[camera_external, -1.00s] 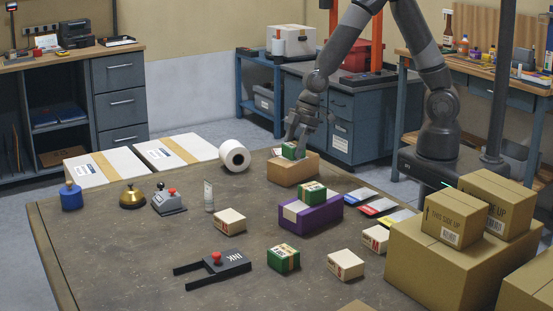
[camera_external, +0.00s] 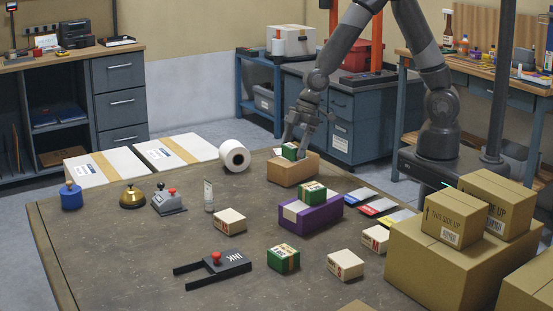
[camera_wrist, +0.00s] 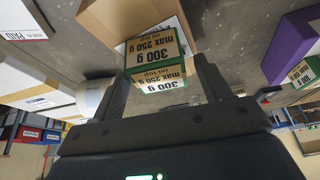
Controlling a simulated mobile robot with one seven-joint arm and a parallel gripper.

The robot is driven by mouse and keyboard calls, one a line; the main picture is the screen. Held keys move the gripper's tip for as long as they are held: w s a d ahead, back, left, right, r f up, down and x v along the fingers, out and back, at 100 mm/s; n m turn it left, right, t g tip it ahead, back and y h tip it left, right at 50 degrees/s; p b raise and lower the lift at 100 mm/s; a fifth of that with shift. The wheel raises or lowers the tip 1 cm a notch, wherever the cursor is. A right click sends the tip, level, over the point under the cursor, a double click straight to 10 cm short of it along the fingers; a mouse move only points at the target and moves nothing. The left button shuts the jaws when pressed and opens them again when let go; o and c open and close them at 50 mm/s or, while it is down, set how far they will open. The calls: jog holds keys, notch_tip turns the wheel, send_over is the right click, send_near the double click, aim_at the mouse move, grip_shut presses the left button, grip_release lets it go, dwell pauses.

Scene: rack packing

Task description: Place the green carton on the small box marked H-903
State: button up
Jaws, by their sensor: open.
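A green carton (camera_external: 289,151) sits on a brown box (camera_external: 293,172) at the back of the table. My gripper (camera_external: 298,141) is open at this carton. In the wrist view the carton (camera_wrist: 156,60) shows between my two fingers (camera_wrist: 163,72), with labels reading "300 g" and "max 250 g on top"; I cannot tell whether the fingers touch it. A second green carton (camera_external: 312,193) sits on a purple box (camera_external: 310,215), and a third (camera_external: 284,258) stands on the table. The mark H-903 is not legible on any box.
Small white boxes (camera_external: 229,221) (camera_external: 345,264) (camera_external: 375,238) stand on the table. Large cardboard boxes (camera_external: 440,262) are at the right. The table's left front is clear.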

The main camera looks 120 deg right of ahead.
jog(key=v, duration=1.1)
jog(key=shift+r, duration=0.3)
jog(key=shift+s, duration=0.1)
jog(key=s+a+r, duration=0.5)
jog(key=a+r, duration=0.3)
jog(key=a, duration=0.4)
jog(key=s+a+r, duration=0.2)
jog(key=s+a, duration=0.1)
jog(key=s, duration=0.3)
jog(key=s+a+r+t, duration=0.1)
jog(key=s+a+r, duration=0.1)
jog(key=s, duration=0.5)
jog(key=shift+s+a+r, duration=0.2)
jog(key=shift+a+r, duration=0.05)
jog(key=shift+a, duration=0.5)
dwell(3.2)
